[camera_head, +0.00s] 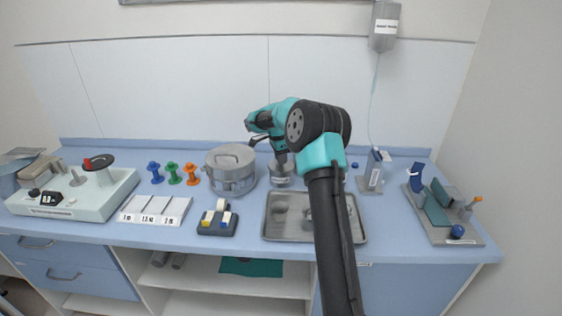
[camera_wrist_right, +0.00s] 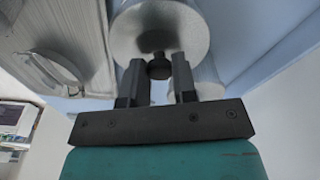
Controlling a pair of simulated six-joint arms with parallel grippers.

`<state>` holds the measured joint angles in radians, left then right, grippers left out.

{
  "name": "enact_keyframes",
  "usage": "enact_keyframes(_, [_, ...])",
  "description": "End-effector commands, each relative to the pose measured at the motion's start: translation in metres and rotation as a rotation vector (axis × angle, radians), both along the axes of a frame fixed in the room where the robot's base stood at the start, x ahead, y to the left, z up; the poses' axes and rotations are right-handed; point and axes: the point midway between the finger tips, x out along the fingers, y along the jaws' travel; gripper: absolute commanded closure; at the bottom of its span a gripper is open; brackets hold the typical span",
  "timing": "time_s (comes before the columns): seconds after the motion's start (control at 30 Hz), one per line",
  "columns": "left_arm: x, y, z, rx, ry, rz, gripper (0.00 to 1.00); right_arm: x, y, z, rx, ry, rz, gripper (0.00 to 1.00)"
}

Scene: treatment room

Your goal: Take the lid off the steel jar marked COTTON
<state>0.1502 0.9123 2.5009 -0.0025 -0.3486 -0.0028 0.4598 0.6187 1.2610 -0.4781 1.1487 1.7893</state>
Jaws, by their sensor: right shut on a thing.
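A short steel jar (camera_head: 283,180) stands on the counter just right of the large steel drum; no COTTON marking is readable on it. My right gripper (camera_head: 281,157) points down from above at the jar's top. In the right wrist view, my right gripper (camera_wrist_right: 158,82) is shut on a small dark knob (camera_wrist_right: 159,67), with a round steel lid (camera_wrist_right: 155,32) just beyond it. I cannot tell whether the lid is seated on the jar or slightly raised. Another grey cylinder (camera_wrist_right: 207,78) shows partly behind the fingers. My left gripper is not in view.
The large drum (camera_head: 231,168) is close on the left. A steel tray (camera_head: 268,232) lies in front, partly hidden by my right arm. A tape dispenser (camera_head: 217,220) and coloured spools (camera_head: 174,173) are further left. A bottle (camera_head: 374,172) and a grey board (camera_head: 455,237) stand right.

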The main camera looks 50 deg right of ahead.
Motion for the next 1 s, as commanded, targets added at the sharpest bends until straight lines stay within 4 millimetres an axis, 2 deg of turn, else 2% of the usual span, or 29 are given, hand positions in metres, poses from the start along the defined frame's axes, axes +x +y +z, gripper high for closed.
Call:
enact_keyframes(0.17, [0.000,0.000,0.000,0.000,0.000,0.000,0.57,0.000,0.000,0.008,-0.001,-0.002,0.000,0.98])
enact_keyframes(0.47, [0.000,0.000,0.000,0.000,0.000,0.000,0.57,0.000,0.000,0.035,-0.001,-0.002,-0.001,0.98])
enact_keyframes(0.77, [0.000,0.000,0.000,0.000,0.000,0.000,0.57,-0.016,0.018,0.038,0.000,0.000,0.001,0.98])
enact_keyframes(1.0, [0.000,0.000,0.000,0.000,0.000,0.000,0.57,-0.042,0.047,0.042,0.000,0.000,0.002,0.98])
